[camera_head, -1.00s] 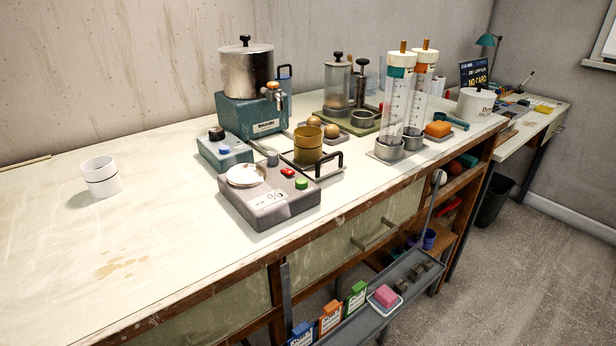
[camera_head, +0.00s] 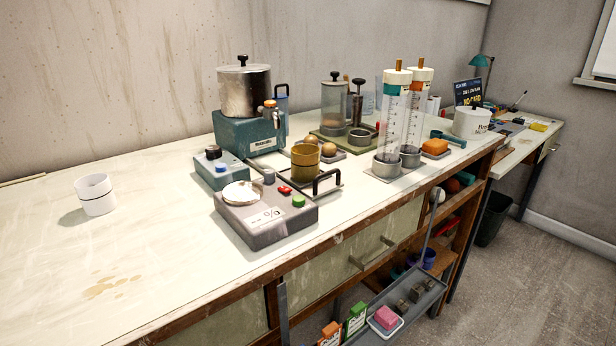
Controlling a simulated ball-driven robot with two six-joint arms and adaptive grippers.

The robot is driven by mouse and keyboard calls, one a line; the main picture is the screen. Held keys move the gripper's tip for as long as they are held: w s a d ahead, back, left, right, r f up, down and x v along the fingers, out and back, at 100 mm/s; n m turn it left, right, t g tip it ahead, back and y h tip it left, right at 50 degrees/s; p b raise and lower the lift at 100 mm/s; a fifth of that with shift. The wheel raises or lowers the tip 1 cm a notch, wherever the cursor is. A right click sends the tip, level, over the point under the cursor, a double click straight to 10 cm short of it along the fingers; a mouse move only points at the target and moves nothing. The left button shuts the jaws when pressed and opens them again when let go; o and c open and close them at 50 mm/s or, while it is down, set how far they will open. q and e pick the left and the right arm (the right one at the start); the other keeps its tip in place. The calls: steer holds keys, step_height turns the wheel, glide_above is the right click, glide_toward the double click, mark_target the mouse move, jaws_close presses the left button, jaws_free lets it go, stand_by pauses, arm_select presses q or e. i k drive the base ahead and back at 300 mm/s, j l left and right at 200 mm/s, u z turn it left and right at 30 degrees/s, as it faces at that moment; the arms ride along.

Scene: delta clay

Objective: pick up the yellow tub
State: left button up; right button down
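A mustard-yellow tub (camera_head: 305,163), shaped like a cup, stands upright on a small tray with a black handle (camera_head: 327,181), behind the grey scale. It is the only yellow vessel I can make out on the bench. Neither of my grippers shows in the head view.
The grey scale (camera_head: 266,224) with a round pan stands in front of the tub. A teal machine with a metal pot (camera_head: 245,90) is behind it, and clear cylinders (camera_head: 391,115) stand to the right. A white cup (camera_head: 95,194) is at the left. The bench's left front is clear.

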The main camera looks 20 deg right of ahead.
mark_target(305, 158)
steer(key=l+u, duration=0.4)
steer(key=l, duration=0.2)
steer(key=l+u, duration=0.35)
steer(key=l, duration=0.3)
